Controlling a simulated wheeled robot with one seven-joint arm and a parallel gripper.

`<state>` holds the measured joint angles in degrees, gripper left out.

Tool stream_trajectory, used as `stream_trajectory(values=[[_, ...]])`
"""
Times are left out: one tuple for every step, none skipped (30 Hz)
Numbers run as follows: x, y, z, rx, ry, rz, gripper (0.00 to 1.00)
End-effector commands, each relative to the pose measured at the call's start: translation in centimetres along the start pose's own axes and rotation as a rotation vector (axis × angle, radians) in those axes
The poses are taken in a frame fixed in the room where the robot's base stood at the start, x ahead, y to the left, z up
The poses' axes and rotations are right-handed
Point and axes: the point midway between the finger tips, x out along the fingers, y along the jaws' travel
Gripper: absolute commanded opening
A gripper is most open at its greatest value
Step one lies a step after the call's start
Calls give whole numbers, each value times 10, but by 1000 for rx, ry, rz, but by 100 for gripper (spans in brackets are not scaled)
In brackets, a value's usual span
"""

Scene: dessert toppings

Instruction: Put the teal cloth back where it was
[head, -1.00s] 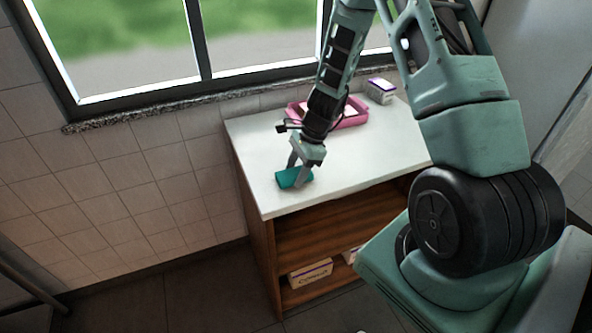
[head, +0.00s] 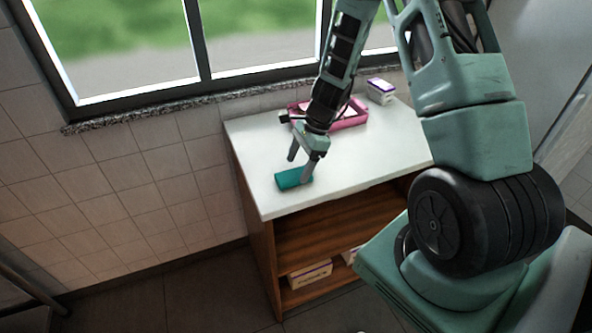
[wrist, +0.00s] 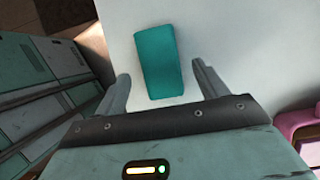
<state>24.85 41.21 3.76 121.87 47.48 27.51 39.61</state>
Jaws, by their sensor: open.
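The teal cloth (head: 294,179) lies as a small folded block on the white counter top (head: 262,150), towards its front left part. It also shows in the wrist view (wrist: 158,62), flat on the white surface. My gripper (head: 302,166) is open and just above and behind the cloth. In the wrist view my gripper (wrist: 164,82) has its two fingers spread wide, with the cloth ahead between and beyond the tips. Nothing is held.
A pink tray (head: 350,122) stands at the back of the counter, partly hidden by my arm. A white and purple box (head: 380,90) is at the back right. Boxes (head: 310,274) sit on the shelf below. The counter's left part is clear.

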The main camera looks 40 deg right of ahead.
Motion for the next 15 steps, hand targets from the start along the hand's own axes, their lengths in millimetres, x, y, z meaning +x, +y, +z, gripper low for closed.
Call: stream_trajectory(values=[[-13, -1, 1, -3, 2, -5, 72], [-20, -1, 0, -3, 1, -5, 72], [-28, -1, 0, -3, 2, -5, 72], [-35, -1, 1, -3, 1, -4, 72], [-41, -1, 0, -2, 2, -6, 72], [-49, -1, 0, -3, 1, -5, 72], [-55, -1, 0, -2, 1, -5, 72], [-60, -1, 0, -2, 1, -4, 72], [-67, -1, 0, -2, 2, -4, 72], [-71, -1, 0, -1, 0, -3, 72], [-75, -1, 0, -1, 0, -3, 72], [-80, -1, 0, -1, 0, -3, 72], [-83, -1, 0, -2, 0, -2, 72], [-85, 0, 0, -2, 1, -2, 72], [-88, 0, 0, -3, 1, -1, 72]])
